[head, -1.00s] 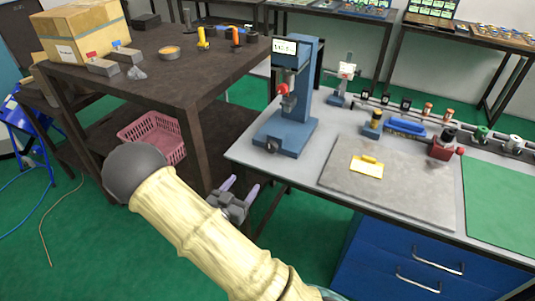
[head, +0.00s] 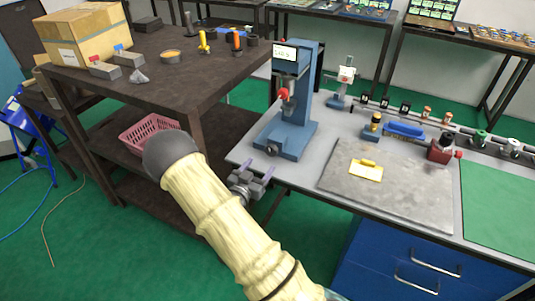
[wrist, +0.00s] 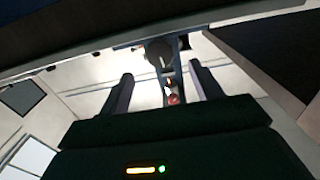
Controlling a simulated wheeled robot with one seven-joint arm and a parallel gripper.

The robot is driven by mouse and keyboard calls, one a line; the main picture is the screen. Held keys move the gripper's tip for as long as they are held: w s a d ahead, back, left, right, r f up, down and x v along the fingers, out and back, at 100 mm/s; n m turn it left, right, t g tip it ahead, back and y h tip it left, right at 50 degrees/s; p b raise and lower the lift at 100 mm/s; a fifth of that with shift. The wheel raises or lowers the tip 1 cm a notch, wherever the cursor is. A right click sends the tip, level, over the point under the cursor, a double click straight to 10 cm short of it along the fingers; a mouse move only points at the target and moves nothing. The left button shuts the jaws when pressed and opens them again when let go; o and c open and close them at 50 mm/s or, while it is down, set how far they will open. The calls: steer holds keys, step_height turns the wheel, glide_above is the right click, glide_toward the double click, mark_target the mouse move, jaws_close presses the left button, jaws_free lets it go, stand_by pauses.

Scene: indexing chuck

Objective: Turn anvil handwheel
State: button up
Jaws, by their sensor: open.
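The blue press (head: 287,135) stands at the near left corner of the grey bench. The anvil handwheel (head: 272,149) is a small dark round knob low on the front of its base. My gripper (head: 257,168) is open and empty just off the bench's left edge, short of the handwheel and apart from it. In the wrist view a dark round part (wrist: 158,52), which looks like the handwheel, shows beyond and between the two spread fingers. The press's red knob (wrist: 172,98) also shows there.
The bench edge (head: 240,157) lies close to my gripper. A dark shelf table (head: 190,95) with a pink basket (head: 145,133) stands at left. A grey plate (head: 400,185) with a yellow item (head: 366,170) lies right of the press. Green floor is clear in front.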

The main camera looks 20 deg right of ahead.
mark_target(270, 153)
steer(key=p+x, duration=0.1)
steer(key=x, duration=0.6)
steer(key=shift+d, duration=0.1)
steer(key=shift+s, duration=0.1)
steer(key=c, duration=1)
